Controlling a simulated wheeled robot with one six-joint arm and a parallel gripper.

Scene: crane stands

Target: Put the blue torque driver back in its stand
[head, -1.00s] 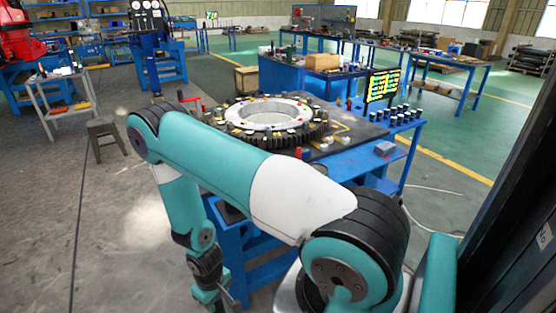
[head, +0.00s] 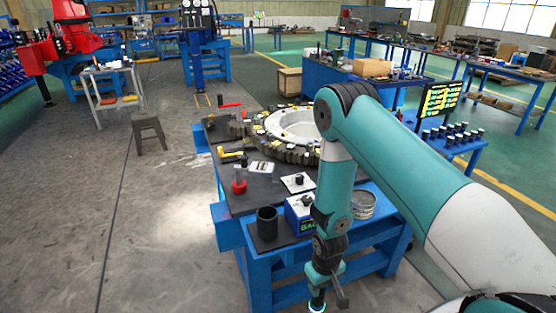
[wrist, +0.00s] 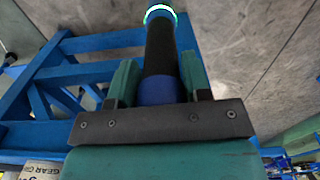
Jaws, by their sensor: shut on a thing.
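My gripper (wrist: 158,95) is shut on the blue torque driver (wrist: 160,52), whose dark grip, blue band and glowing green-white end ring show in the wrist view. In the head view the gripper (head: 323,272) hangs low in front of the blue bench's near edge, and the driver's glowing end (head: 317,306) points down. A dark open-topped cylinder (head: 267,224) stands upright at the bench's near corner, left of and above the gripper in the picture. It looks like a holder, but I cannot tell for sure that it is the driver's stand.
A blue box with a knob (head: 299,215) and a tin (head: 362,204) stand near the cylinder. A red-based tool (head: 239,182) is behind it. A large gear ring (head: 290,124) lies farther back, partly behind my arm. The floor to the left is clear.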

